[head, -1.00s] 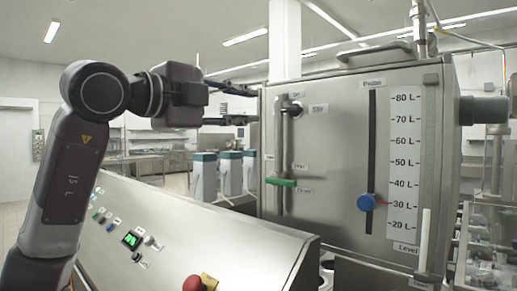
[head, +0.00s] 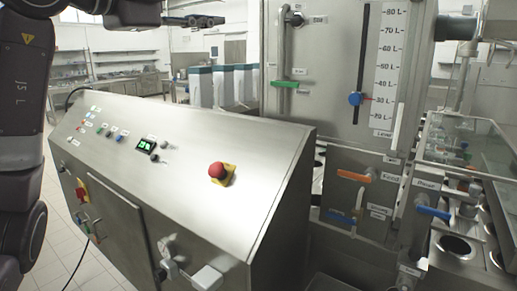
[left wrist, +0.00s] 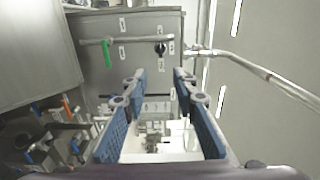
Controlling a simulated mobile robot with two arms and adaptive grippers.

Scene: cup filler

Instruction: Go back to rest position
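My left arm (head: 22,110) stands at the left edge of the head view. My left gripper (head: 208,21) is at the top of that view, partly cut off, above the sloped control console and left of the steel tank cabinet (head: 335,60). In the left wrist view the two blue-padded fingers of my left gripper (left wrist: 157,76) are spread apart with nothing between them. The cabinet with its green handle (left wrist: 106,53) shows beyond them. My right gripper is in neither current view.
The control console (head: 240,130) with a red emergency button (head: 217,170) stands ahead. The cabinet has a blue level knob (head: 355,99), an orange handle (head: 353,176) and a blue handle (head: 434,213). A glass-sided machine (head: 465,145) is at the right.

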